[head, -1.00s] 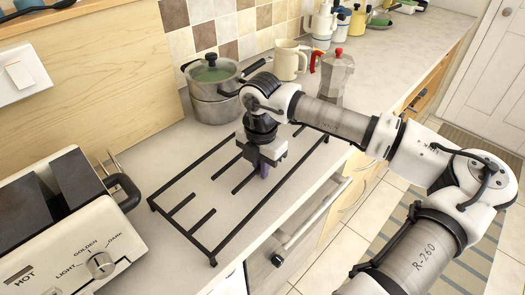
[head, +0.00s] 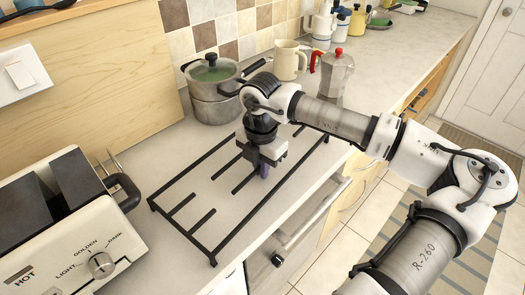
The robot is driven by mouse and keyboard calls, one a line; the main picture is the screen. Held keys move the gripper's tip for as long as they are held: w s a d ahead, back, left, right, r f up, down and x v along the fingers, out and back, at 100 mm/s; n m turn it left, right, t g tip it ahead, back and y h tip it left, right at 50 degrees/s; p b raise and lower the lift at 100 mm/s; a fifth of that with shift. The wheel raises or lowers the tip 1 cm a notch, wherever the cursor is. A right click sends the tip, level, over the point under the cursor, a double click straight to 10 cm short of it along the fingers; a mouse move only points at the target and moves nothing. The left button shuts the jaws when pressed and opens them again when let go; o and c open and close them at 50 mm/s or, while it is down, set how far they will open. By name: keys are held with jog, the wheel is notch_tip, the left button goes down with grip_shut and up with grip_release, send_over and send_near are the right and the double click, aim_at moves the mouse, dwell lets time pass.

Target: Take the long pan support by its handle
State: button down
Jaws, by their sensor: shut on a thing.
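The long pan support (head: 213,250) is a black metal rack of bars lying on the light worktop, in the middle of the head view. My gripper (head: 263,170) points down over the middle of the rack. Its fingers are shut on a bar of the pan support at its inner part. The exact contact is small and partly hidden by the fingers and the wrist. The rack looks flat on the worktop, with its near corner by the front edge.
A toaster (head: 70,240) stands at the lower left. A steel pot (head: 212,95), a cream mug (head: 290,60) and a moka pot (head: 334,80) stand behind the rack. The worktop edge and a drawer handle (head: 300,225) lie in front.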

jog(key=shift+r+p, duration=1.2)
jog(key=shift+r, duration=2.35)
